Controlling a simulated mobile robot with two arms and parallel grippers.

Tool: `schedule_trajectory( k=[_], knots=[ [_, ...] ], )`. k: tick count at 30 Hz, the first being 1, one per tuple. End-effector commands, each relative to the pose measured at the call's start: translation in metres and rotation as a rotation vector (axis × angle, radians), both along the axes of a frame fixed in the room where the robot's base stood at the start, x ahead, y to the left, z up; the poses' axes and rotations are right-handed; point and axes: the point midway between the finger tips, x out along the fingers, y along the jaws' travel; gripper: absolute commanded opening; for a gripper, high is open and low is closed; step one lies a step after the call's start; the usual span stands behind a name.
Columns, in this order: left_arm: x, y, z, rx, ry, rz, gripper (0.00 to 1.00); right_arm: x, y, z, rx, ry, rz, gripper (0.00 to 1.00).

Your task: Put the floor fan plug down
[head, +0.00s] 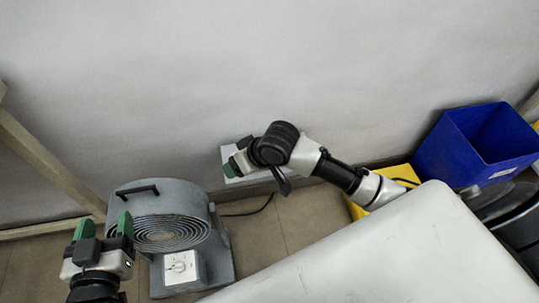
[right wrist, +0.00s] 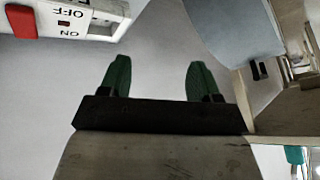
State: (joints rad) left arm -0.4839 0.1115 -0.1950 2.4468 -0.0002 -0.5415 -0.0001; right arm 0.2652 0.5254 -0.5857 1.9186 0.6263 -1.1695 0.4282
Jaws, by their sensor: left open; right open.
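The grey floor fan (head: 222,245) stands on the floor against the wall, with a black cable (head: 250,212) running from it to the right. I cannot make out its plug in either view. My right gripper (head: 231,169) is at a white socket unit (head: 228,152) at the wall. In the right wrist view its green fingers (right wrist: 158,80) are apart with nothing between them. The socket unit, with a red switch marked ON and OFF, shows there too (right wrist: 100,18). My left gripper (head: 104,227) is open and empty, in front of the fan's left side.
A blue bin (head: 450,145) stands at the right by the wall, near a yellow object (head: 356,208). A wooden frame (head: 45,160) is at the left. A large pale surface (head: 390,255) fills the lower right. Tiled floor (head: 265,232) shows right of the fan.

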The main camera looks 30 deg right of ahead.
Motion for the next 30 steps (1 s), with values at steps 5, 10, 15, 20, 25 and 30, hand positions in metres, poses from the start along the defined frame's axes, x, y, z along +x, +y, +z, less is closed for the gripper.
schedule_trajectory(
  k=[5,10,15,20,25,30],
  knots=[
    [0.000,0.000,0.000,0.000,-0.001,0.000,0.63,-0.040,0.037,0.037,0.144,-0.345,0.000,0.63],
    [0.000,0.000,0.001,0.000,-0.001,0.000,0.63,-0.069,0.014,0.083,0.120,-0.645,-0.115,0.63],
    [0.000,0.000,0.001,0.000,-0.001,0.000,0.63,-0.091,-0.016,0.111,0.019,-0.814,-0.203,0.63],
    [0.000,0.000,0.001,0.000,-0.002,0.000,0.63,-0.098,-0.027,0.120,-0.028,-0.863,-0.228,0.63],
    [0.000,0.000,0.001,-0.001,-0.002,0.000,0.63,-0.098,-0.027,0.120,-0.028,-0.865,-0.226,0.63],
    [0.000,0.000,0.001,-0.001,-0.002,0.000,0.63,-0.098,-0.027,0.120,-0.027,-0.863,-0.226,0.63]
  ],
)
